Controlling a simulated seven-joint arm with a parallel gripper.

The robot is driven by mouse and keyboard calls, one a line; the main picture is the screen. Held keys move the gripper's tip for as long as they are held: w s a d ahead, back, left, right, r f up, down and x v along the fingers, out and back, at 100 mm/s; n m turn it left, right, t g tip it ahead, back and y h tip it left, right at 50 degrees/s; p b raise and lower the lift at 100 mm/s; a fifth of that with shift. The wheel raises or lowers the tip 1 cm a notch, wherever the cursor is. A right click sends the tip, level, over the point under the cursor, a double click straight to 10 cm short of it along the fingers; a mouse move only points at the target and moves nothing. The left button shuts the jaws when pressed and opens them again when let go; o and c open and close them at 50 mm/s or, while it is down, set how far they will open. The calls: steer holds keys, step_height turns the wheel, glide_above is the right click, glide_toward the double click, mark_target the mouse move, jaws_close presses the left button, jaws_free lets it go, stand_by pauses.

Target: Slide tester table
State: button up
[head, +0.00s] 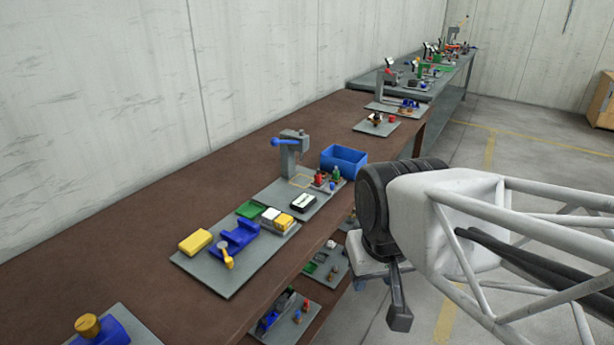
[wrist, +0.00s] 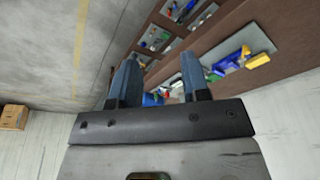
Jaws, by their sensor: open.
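A grey upright fixture with a blue lever (head: 290,143) stands on a grey base plate (head: 318,208) on the brown bench; it looks like the tester. A small block with a black-and-white top (head: 303,201) sits on the same plate; I cannot tell whether this is the sliding table. My gripper (wrist: 158,75) is open and empty in the wrist view, apart from the bench. In the head view my arm is right of the bench, and the fingers are not clearly seen.
A blue bin (head: 344,160) stands beside the tester. Nearer on the brown bench (head: 150,215) is a plate with a blue vise (head: 232,240) and a yellow block (head: 195,241). More parts lie on a lower shelf. The wall borders the bench; open floor lies to the right.

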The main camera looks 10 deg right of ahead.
steer(key=shift+w, duration=0.1)
steer(key=w+d+r+m, duration=0.1)
steer(key=w+r, duration=0.1)
steer(key=w, duration=0.6)
steer(key=w+d+r, duration=0.1)
steer(key=w+r, duration=0.1)
steer(key=w, duration=0.6)
steer(key=m+g, duration=0.3)
steer(key=m, duration=0.2)
glide_above(332, 183)
steer(key=f, duration=1.9)
steer(key=shift+s+f, duration=0.25)
steer(key=shift+f, duration=0.1)
steer(key=shift+w+f, duration=0.2)
steer(key=shift+w, duration=0.05)
steer(key=shift+f, duration=0.15)
steer(key=shift+f, duration=3.8)
